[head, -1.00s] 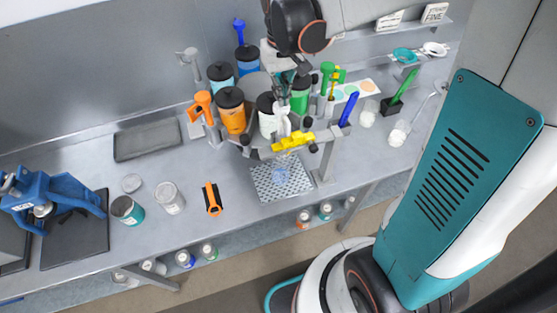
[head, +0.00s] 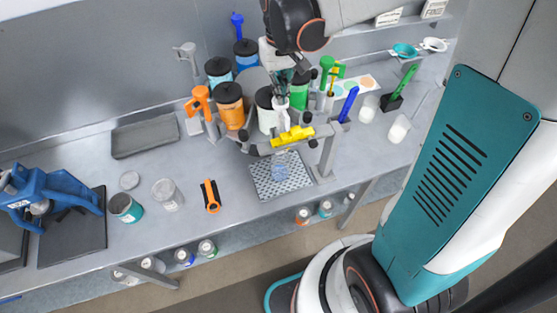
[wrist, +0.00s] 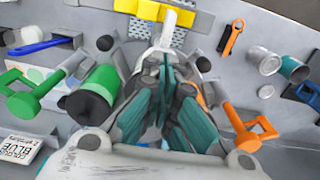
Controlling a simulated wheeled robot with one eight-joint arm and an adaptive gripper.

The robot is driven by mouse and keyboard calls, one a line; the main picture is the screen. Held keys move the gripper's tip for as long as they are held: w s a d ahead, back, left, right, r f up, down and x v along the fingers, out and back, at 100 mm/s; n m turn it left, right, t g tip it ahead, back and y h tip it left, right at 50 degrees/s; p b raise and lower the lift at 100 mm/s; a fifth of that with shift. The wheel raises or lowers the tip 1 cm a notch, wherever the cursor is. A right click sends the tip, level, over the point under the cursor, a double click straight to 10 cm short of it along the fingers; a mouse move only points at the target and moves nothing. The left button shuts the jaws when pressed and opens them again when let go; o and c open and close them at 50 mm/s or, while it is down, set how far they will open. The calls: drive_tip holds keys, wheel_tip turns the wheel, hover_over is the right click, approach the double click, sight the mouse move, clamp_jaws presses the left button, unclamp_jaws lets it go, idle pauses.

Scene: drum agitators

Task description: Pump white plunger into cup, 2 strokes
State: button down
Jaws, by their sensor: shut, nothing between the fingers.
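The white plunger (head: 283,119) stands at the front of the white canister with the black lid (head: 265,112) on the dispenser rack. It shows as a pale upright piece in the wrist view (wrist: 166,32). My gripper (head: 282,98) points down just above the plunger, its teal fingers (wrist: 165,78) together and empty. Whether the fingertips touch the plunger I cannot tell.
Orange (head: 229,106), green (head: 299,92) and blue-labelled (head: 219,73) canisters crowd the rack around my gripper. Orange (wrist: 242,130) and green (wrist: 30,95) handles flank it. An orange-and-black tool (head: 211,196) lies on the bench left of the grate, with free room around it.

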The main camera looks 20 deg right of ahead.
drive_tip(key=shift+f+b, duration=1.4)
drive_tip(key=shift+f, duration=0.35)
drive_tip(key=shift+r, duration=0.2)
drive_tip(key=shift+s+r+p, duration=0.1)
drive_tip(key=shift+r+p, duration=1.45)
drive_tip(key=shift+r, duration=0.75)
drive_tip(key=shift+f, duration=0.2)
